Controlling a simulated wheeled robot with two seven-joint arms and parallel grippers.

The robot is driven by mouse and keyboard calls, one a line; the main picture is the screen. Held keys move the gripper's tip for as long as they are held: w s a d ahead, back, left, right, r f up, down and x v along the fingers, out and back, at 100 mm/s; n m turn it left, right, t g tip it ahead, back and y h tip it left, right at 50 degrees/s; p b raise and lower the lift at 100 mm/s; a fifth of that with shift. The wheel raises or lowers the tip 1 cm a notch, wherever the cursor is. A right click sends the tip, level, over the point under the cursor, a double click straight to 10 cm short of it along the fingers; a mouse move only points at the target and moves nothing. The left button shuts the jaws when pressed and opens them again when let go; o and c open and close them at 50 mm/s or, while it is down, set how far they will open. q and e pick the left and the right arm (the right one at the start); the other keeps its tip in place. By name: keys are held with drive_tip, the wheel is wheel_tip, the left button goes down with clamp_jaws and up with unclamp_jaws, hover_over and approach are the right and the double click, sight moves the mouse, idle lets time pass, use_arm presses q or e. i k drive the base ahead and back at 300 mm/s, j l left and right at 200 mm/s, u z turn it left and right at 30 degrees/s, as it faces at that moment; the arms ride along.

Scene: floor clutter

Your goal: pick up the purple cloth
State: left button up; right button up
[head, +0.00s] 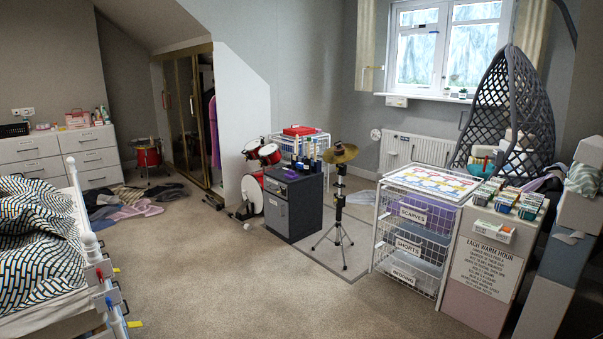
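A lavender-purple cloth (136,209) lies crumpled on the carpet at left, in front of the wardrobe. It is part of a loose pile with dark and grey-blue clothes, and its exact edges are hard to tell from here. Another purple garment (214,132) hangs in the open side of the wardrobe. Neither of my grippers shows in the head view.
A bed (40,245) with a white frame fills the lower left. A dark cabinet (293,205), a cymbal stand (339,200) and wire baskets (410,243) stand at centre and right. The carpet (215,280) between bed and cabinet is clear.

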sight(291, 175)
drive_tip(key=i, duration=1.6)
drive_tip(key=j+u, duration=0.05)
drive_tip(key=j, duration=0.05)
